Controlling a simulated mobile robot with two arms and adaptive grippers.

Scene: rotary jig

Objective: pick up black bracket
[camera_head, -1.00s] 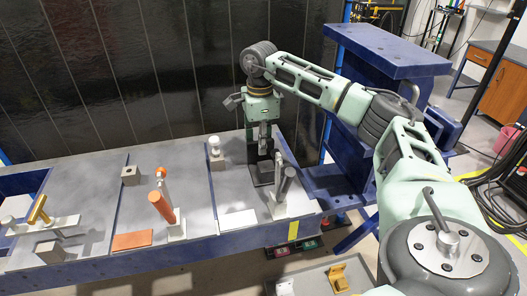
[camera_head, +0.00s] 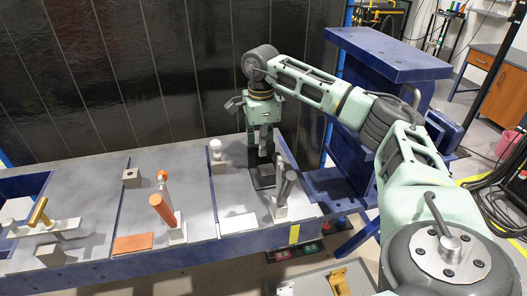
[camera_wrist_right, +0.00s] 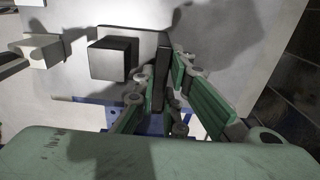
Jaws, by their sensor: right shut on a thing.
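The black bracket (camera_head: 262,178) stands on the grey work table, in its right-hand section. In the right wrist view it shows as a dark block (camera_wrist_right: 112,58) beside an upright dark plate (camera_wrist_right: 163,62). My right gripper (camera_head: 264,152) points down over the bracket from above. In the right wrist view its green-sided fingers (camera_wrist_right: 160,88) are on both sides of the upright plate and shut on it. The bracket appears to rest on the table or very close to it. My left gripper is out of view.
A grey clamp (camera_head: 282,195) stands just in front of the bracket, and a white knob on a block (camera_head: 217,158) is to its left. An orange-handled clamp (camera_head: 165,211) stands further left. A blue stand (camera_head: 388,55) rises to the right. A dark panel (camera_head: 150,70) is behind the table.

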